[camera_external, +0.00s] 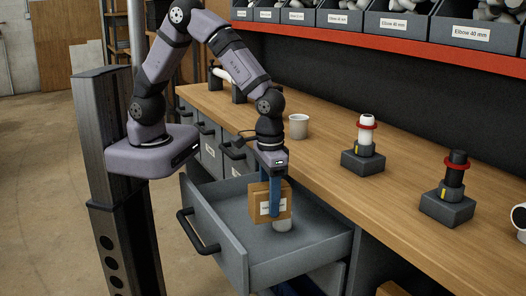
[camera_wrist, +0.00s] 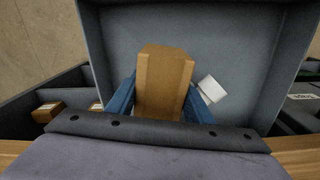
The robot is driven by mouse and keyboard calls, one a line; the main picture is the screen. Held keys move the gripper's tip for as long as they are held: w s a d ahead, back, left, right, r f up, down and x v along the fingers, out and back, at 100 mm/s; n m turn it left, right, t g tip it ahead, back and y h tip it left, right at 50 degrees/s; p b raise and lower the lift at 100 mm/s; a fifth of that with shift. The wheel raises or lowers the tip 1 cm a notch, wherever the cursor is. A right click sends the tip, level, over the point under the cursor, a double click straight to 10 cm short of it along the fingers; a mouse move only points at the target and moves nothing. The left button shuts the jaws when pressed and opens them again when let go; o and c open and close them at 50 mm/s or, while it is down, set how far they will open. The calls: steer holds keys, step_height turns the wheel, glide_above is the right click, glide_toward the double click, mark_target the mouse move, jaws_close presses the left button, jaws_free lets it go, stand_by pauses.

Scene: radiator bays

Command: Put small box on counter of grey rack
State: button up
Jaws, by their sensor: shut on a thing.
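My gripper (camera_external: 272,192) is shut on a small brown cardboard box (camera_external: 261,203) with a white label. The box is upright at an open grey drawer (camera_external: 268,268) of the rack; I cannot tell whether it touches the drawer floor. In the wrist view the box (camera_wrist: 163,85) sits between the two blue fingers of my gripper (camera_wrist: 160,98). The wooden counter (camera_external: 330,178) of the grey rack runs behind and to the right of the drawer.
A white cylinder (camera_external: 283,225) lies in the drawer beside the box. On the counter are a white cup (camera_external: 298,127), a white fitting on a grey base (camera_external: 363,150) and a black one (camera_external: 450,190). Labelled bins (camera_external: 400,22) line a red-edged shelf. Counter between cup and fittings is clear.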

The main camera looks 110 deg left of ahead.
stand_by(0.3)
steer(key=shift+f+p, duration=0.85)
steer(key=shift+f, duration=3.95)
steer(key=shift+f, duration=0.25)
steer(key=o, duration=1.3)
steer(key=shift+b, duration=0.35)
